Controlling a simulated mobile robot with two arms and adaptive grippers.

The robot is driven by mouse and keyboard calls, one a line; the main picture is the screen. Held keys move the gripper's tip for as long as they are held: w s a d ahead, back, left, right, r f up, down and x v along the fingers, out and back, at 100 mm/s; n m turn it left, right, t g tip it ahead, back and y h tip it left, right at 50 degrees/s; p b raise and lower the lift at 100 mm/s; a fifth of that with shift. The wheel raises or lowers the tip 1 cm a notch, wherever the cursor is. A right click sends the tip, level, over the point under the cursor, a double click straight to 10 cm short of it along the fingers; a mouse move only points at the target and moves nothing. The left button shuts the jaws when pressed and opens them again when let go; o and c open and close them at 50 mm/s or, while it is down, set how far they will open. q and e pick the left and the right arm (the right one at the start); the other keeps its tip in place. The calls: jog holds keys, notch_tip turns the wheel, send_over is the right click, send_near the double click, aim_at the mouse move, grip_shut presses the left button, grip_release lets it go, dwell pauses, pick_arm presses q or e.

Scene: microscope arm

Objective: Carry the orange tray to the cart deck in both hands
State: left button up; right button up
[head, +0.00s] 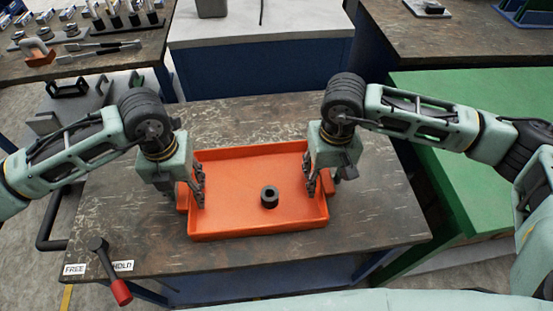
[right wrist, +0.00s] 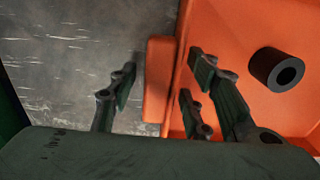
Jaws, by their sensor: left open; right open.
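The orange tray (head: 240,225) lies flat on the worn brown table, with a black hollow cylinder (head: 269,196) standing in it. My left gripper (head: 194,192) is open and low at the tray's left wall and handle. My right gripper (head: 320,178) is open at the right wall and handle. In the right wrist view, its fingers (right wrist: 160,88) lie on either side of the orange handle (right wrist: 158,75), with a gap visible. Whether the left fingers touch the tray is hidden. A grey cart deck (head: 75,105) with black brackets shows at the left, partly behind my left arm.
A lever with a red grip (head: 121,291) stands at the table's front left, by FREE and HOLD labels. A black rail (head: 48,225) runs at the left. A green-topped table (head: 460,110) is at the right. Benches with tools stand behind. The brown table around the tray is clear.

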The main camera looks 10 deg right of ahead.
jog(key=shift+r, duration=0.1)
pick_arm(q)
notch_tip(320, 180, up, 12)
pick_arm(e)
notch_tip(320, 180, up, 12)
dwell(0.5)
pick_arm(q)
jog(key=shift+f, duration=0.1)
dwell(0.4)
